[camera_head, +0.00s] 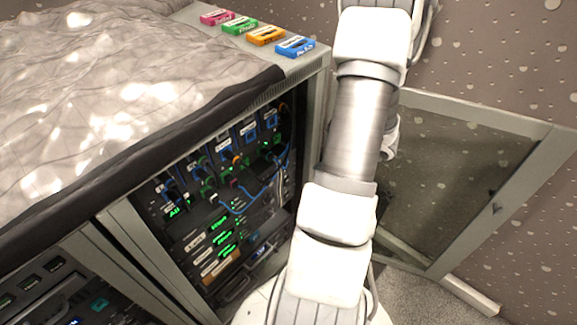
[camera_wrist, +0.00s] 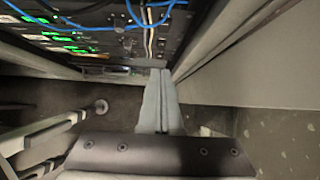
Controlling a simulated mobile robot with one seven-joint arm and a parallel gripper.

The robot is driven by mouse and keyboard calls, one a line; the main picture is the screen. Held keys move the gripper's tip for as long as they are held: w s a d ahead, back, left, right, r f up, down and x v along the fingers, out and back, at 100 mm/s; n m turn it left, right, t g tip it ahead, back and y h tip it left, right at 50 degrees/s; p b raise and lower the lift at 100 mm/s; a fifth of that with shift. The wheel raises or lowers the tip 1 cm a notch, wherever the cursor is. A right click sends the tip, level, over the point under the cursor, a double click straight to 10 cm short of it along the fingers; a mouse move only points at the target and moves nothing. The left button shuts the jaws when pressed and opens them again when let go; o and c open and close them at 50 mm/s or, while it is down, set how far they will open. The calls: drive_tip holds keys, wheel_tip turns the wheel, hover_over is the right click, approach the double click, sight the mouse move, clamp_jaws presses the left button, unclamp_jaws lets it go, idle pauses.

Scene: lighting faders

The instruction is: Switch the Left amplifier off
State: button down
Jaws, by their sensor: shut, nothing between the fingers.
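The open equipment rack (camera_head: 310,110) stands below and left of my arm in the head view. Inside are several dark units with lit green displays (camera_head: 222,238) and small pale labels (camera_head: 196,242) beside them. The labels are too small to read, so I cannot tell which unit is the Left amplifier. The wrist view also shows green displays (camera_wrist: 62,38) at the upper left. My gripper (camera_wrist: 162,72) is shut and empty, its fingertips pointing at the lower right part of the rack front, right of those displays. The head view does not show the fingers.
Blue cables (camera_wrist: 125,24) loop across the rack front. An open door (camera_head: 465,240) with a dark panel stands at the right. Pink, green, orange and blue (camera_head: 295,46) labelled blocks lie on top of the rack, beside a crumpled grey sheet (camera_head: 110,90).

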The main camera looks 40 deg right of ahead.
drive_tip(key=shift+f, duration=0.1)
drive_tip(key=b, duration=0.4)
approach(287, 169)
wheel_tip(287, 169, down, 5)
drive_tip(key=w, duration=0.2)
drive_tip(key=shift+w+f, duration=0.1)
drive_tip(key=shift+w, duration=0.7)
drive_tip(key=shift+w+f+b, duration=0.2)
drive_tip(key=shift+w+b, duration=0.05)
drive_tip(key=shift+b, duration=0.05)
drive_tip(key=shift+r, duration=0.25)
